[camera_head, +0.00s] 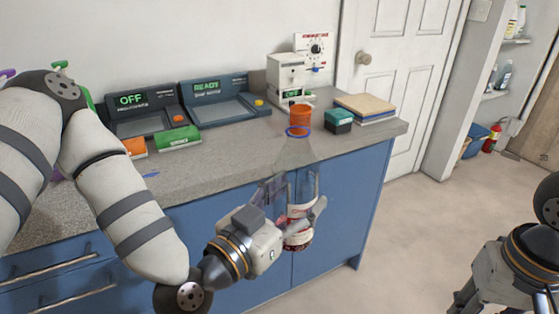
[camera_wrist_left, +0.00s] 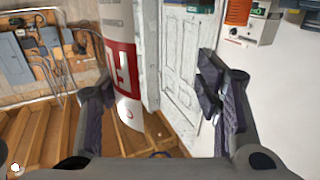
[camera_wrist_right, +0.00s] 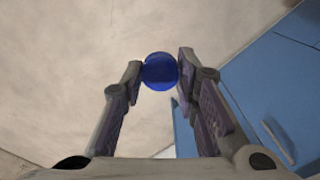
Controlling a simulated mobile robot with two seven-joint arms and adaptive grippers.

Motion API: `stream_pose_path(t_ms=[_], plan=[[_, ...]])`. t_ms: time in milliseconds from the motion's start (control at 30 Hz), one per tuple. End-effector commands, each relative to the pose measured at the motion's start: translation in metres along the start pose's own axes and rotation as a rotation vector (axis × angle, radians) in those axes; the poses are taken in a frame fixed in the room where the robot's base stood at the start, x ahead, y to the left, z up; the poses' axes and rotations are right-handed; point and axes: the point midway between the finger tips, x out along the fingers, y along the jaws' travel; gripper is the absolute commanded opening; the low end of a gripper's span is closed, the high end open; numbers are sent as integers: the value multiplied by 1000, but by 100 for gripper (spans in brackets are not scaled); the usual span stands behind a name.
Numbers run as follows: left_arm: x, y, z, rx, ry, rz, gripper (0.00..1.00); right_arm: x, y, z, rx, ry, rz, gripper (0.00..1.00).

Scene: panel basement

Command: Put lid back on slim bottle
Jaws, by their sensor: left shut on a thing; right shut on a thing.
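The slim bottle (camera_head: 298,238) is a clear-topped bottle with a red and white label. It appears upright in front of the counter edge, off the surface. My left gripper (camera_head: 296,200) is shut on it. In the left wrist view the bottle (camera_wrist_left: 122,70) shows as a white and red labelled cylinder by the left finger. My right gripper (camera_wrist_right: 158,75) is shut on a round blue lid (camera_wrist_right: 161,72). In the head view the right arm is at the lower right, and the lid is not visible.
The grey counter (camera_head: 235,150) carries an orange cup (camera_head: 300,113), a teal box (camera_head: 338,117), stacked boards (camera_head: 366,106), a green box (camera_head: 178,138) and two display units. Blue cabinets (camera_head: 345,215) lie below. Floor (camera_head: 420,220) is open between the counter and my right arm.

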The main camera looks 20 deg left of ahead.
Motion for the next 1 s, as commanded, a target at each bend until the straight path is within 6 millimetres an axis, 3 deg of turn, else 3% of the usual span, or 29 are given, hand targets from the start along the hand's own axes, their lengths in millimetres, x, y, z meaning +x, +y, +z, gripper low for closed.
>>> stream_pose_path(t_ms=[200, 400, 867, 1000], plan=[[-7, 45, 39, 2, 0, 217, 8, 0, 0, 0, 0, 0, 0, 20], [-12, 70, 60, 0, 1, 341, 8, 0, 0, 0, 0, 1, 0, 20], [-13, 76, 64, 0, 2, 370, 8, -1, -1, -2, -3, 1, 0, 20], [-13, 76, 64, 0, 3, 370, 8, -15, -13, -22, -48, 5, -3, 20]])
